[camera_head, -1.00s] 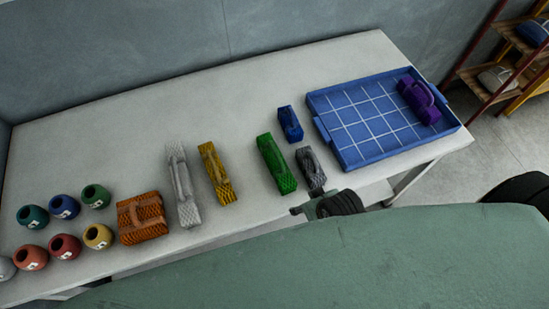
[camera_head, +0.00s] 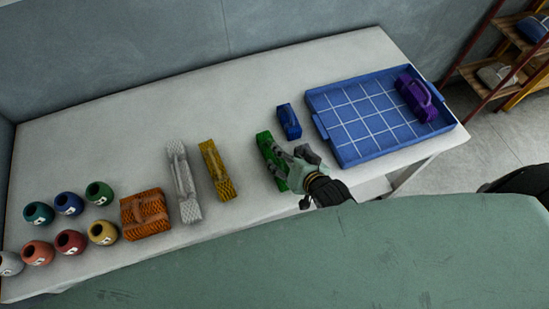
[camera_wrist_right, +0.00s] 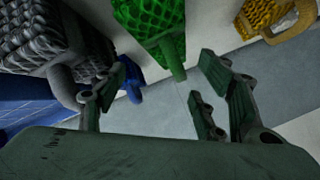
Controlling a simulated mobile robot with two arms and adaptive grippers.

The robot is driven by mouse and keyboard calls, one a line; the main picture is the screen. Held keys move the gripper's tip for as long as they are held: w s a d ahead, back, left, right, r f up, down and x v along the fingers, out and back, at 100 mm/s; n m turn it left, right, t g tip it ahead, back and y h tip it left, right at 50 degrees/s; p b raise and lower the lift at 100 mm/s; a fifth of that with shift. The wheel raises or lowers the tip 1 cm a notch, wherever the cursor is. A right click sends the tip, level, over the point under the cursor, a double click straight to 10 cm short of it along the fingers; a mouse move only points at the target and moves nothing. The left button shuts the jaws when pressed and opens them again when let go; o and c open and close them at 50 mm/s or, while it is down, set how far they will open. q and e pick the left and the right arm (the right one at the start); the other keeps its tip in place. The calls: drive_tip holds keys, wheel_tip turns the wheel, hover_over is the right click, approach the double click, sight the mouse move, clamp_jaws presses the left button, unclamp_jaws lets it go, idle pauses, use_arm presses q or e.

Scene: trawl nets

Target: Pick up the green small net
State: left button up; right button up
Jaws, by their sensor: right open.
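The green small net (camera_head: 266,143) lies on the white table between the yellow net and the blue net. It has a mesh body with a handle and also shows at the top of the right wrist view (camera_wrist_right: 150,18). My right gripper (camera_head: 284,160) is over the near half of the green net and partly hides it. In the right wrist view my right gripper (camera_wrist_right: 160,85) is open, with the green net's handle end between and beyond its fingers. I see no contact. My left gripper is not in view.
A grey net (camera_wrist_right: 40,35) is close beside the right gripper, mostly hidden in the head view. A small blue net (camera_head: 289,121), yellow net (camera_head: 217,170), white net (camera_head: 184,185) and orange net (camera_head: 145,215) lie around. The blue tray (camera_head: 318,98) holds a purple net (camera_head: 415,98).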

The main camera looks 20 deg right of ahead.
sight(264, 140)
drive_tip(key=shift+w+f+m+t, duration=0.2)
drive_tip(key=shift+w+m+t, duration=0.15)
drive_tip(key=shift+w, duration=0.25)
drive_tip(key=b+x, duration=0.2)
drive_tip(key=x, duration=0.1)
drive_tip(key=shift+b, duration=0.3)
drive_tip(key=b+x, duration=0.3)
drive_tip(key=x, duration=0.1)
drive_tip(key=shift+a+b, duration=0.1)
drive_tip(key=shift+b, duration=0.2)
drive_tip(key=shift+w+f, duration=0.15)
drive_tip(key=shift+w, duration=0.25)
drive_tip(key=shift+c, duration=0.3)
